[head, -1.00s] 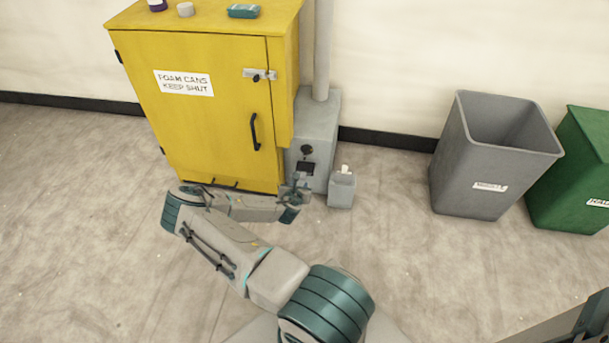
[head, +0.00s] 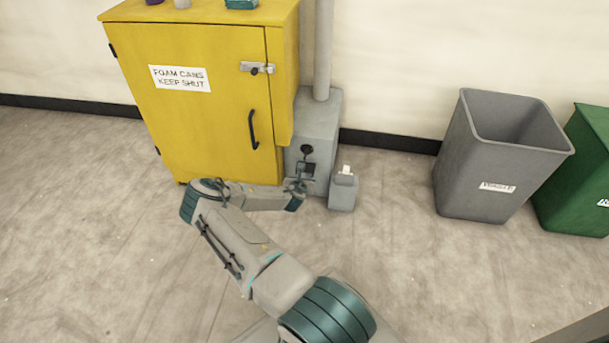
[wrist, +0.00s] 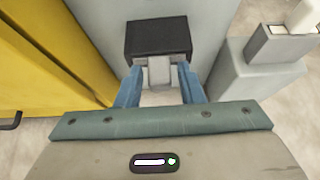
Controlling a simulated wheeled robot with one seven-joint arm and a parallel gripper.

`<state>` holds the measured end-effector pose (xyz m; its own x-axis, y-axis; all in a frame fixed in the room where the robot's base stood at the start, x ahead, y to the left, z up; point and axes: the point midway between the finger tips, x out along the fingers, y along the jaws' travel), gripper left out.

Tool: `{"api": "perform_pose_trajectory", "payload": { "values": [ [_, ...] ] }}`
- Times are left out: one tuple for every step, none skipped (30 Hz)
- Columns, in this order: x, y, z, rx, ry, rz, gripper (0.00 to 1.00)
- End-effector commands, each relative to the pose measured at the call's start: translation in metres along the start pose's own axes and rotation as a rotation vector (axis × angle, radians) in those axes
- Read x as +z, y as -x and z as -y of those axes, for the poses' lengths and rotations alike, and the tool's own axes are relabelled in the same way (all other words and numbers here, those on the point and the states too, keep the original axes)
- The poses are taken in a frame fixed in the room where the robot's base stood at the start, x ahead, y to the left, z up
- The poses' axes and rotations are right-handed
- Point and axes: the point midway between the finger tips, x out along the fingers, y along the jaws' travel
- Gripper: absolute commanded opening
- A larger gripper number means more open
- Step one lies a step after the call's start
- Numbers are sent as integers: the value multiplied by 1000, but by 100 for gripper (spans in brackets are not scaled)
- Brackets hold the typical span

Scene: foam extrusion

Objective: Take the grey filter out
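The grey filter shows in the wrist view as a small grey tab (wrist: 159,70) in a dark slot (wrist: 158,37) on the front of the grey housing (head: 318,120). The rest of the filter is hidden inside. My gripper (wrist: 160,82) is open, with one blue finger on each side of the tab. Narrow gaps show between the fingers and the tab. In the head view my gripper (head: 302,184) is low in front of the housing and partly covers the slot.
A yellow cabinet (head: 215,120) stands left of the housing, its door shut. A small grey box (head: 343,191) with a white item on top stands close on the right. A grey bin (head: 480,165) and a green bin (head: 573,180) stand farther right. Floor between is clear.

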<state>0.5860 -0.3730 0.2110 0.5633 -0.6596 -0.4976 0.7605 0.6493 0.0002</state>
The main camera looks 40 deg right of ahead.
Motion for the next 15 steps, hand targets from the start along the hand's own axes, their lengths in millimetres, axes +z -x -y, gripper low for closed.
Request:
{"api": "perform_pose_trajectory", "payload": {
  "values": [
    [0, 0, 0, 0, 0, 0, 35],
    [0, 0, 0, 0, 0, 0, 35],
    [1, 0, 0, 0, 0, 0, 35],
    [1, 0, 0, 0, 0, 0, 35],
    [0, 0, 0, 0, 0, 0, 35],
    [0, 0, 0, 0, 0, 0, 26],
    [0, 0, 0, 0, 0, 0, 18],
    [0, 0, 0, 0, 0, 0, 10],
    [0, 0, 0, 0, 0, 0, 0],
    [0, 0, 0, 0, 0, 0, 0],
    [0, 0, 0, -1, 0, 0, 0],
    [0, 0, 0, -1, 0, 0, 0],
    [0, 0, 0, -1, 0, 0, 0],
    [0, 0, 0, -1, 0, 0, 0],
    [0, 0, 0, -1, 0, 0, 0]
  ]
}}
